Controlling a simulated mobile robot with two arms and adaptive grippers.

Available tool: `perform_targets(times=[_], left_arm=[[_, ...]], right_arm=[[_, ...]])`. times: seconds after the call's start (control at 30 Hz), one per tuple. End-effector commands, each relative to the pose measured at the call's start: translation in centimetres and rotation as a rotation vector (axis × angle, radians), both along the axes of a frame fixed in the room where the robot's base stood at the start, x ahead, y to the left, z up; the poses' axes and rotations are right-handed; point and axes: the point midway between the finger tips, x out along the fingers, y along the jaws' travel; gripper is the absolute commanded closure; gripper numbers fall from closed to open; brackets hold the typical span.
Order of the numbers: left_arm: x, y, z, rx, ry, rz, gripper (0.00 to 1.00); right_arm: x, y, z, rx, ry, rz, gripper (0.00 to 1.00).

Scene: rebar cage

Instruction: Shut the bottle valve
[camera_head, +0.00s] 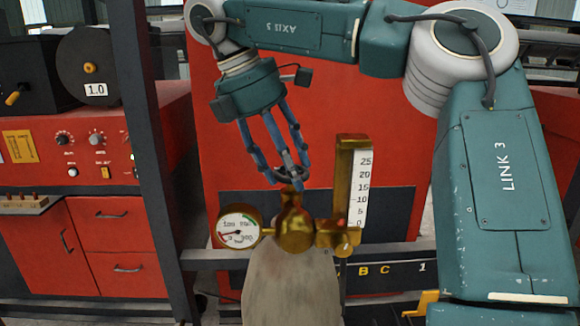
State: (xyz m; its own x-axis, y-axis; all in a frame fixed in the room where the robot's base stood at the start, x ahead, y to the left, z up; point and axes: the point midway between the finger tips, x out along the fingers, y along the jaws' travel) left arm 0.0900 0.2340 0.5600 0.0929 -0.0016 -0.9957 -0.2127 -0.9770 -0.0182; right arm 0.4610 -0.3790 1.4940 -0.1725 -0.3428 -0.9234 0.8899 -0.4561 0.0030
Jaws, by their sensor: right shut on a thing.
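A grey gas bottle (283,288) stands upright at the lower middle, its lower part out of view. On its top is a brass valve and regulator body (294,229). A round pressure gauge (238,231) sits on its left and a brass flow meter with a white scale (359,187) on its right. My right gripper (291,184) reaches down from above, its blue fingers closed around the top of the valve, just over the brass body. The fingers partly hide the part they hold. My left gripper is out of view.
A red welding machine (62,150) with knobs and a black wire spool (90,65) stands at the left. A dark upright post (146,130) is left of the bottle. A dark horizontal rail (215,256) runs behind the bottle.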

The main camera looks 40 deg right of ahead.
Motion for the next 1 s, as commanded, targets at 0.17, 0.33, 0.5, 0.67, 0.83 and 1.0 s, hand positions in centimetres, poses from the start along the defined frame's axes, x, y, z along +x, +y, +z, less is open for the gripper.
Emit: perform_targets(times=[0.17,0.33,0.5,0.67,0.83,1.0], left_arm=[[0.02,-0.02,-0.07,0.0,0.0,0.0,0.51],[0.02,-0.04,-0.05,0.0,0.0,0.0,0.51],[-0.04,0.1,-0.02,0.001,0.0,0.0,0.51],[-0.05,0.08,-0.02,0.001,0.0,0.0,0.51],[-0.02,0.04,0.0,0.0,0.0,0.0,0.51],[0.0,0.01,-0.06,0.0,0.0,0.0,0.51]], right_arm=[[0.04,0.31,-0.39,0.01,0.005,0.006,0.37],[0.03,0.23,-0.24,0.008,0.003,0.005,0.29],[0.01,0.18,-0.13,0.007,0.002,0.003,0.29],[0.0,0.14,-0.09,0.005,0.001,0.003,0.29],[-0.1,0.17,0.01,0.004,0.0,0.059,0.29],[-0.4,0.2,0.07,0.002,-0.003,0.25,0.29]])
